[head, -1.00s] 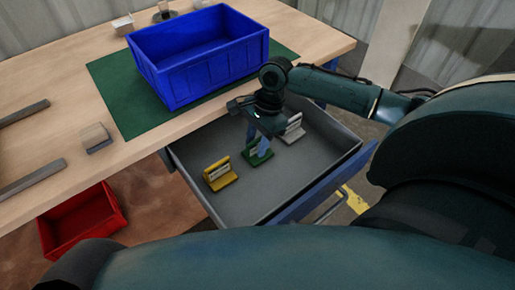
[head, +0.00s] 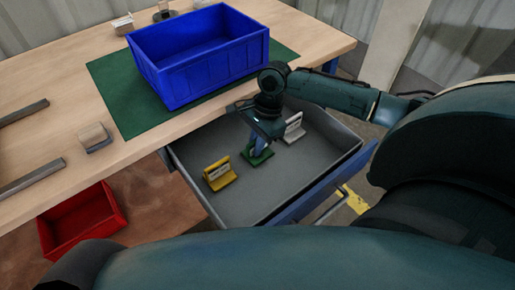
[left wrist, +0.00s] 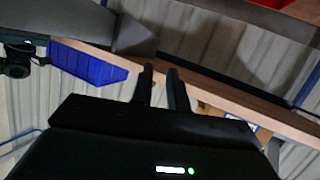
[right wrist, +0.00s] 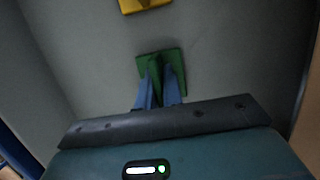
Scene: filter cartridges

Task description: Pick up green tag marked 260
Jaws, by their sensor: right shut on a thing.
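The green tag (head: 256,158) stands in the open grey drawer, between a yellow tag (head: 221,175) and a white tag (head: 294,129). Its marking cannot be read. My right gripper (head: 258,148) reaches down into the drawer and is shut on the green tag. In the right wrist view, the blue fingers (right wrist: 160,90) close on the upright part of the green tag (right wrist: 174,60), and its base shows beyond them. My left gripper (left wrist: 162,85) shows only in its own wrist view, with its two dark fingers apart and nothing between them.
The drawer (head: 205,135) sits under the wooden table (head: 140,133). A blue crate (head: 205,65) stands on a green mat (head: 110,95) above it. A red bin (head: 80,220) is at the lower left. A small block (head: 94,137) and metal rails lie on the table.

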